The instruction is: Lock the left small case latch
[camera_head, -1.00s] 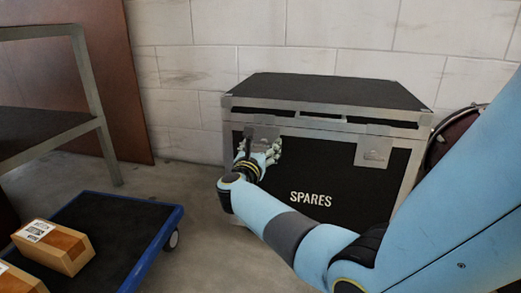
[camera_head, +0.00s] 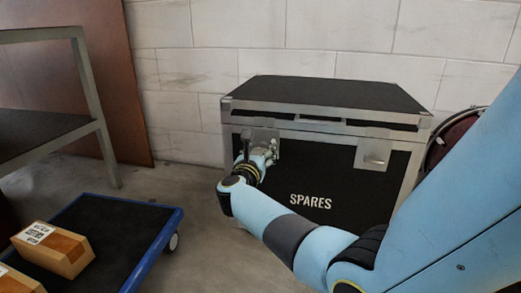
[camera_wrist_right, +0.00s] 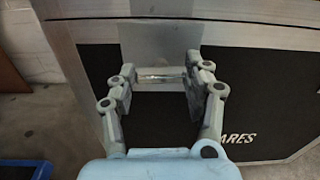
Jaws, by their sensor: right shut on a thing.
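The black case (camera_head: 320,176) marked SPARES has metal edges and stands against the wall with its lid (camera_head: 325,93) down. The left latch, a grey metal plate, is on its front near the left corner; in the wrist view its plate (camera_wrist_right: 160,42) shows above a small bar handle (camera_wrist_right: 163,77). My right gripper (camera_head: 262,147) is at this latch, and in the wrist view its fingers (camera_wrist_right: 164,84) are shut on the bar from both sides. In the head view the gripper hides part of the left latch. The right latch (camera_head: 373,155) is uncovered. My left gripper is not in view.
A blue-edged cart (camera_head: 167,232) with cardboard boxes (camera_head: 52,249) stands at the lower left. A metal-framed table (camera_head: 97,110) is at the left. A round dark red drum (camera_head: 455,135) is partly hidden at the right. Bare floor lies between cart and case.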

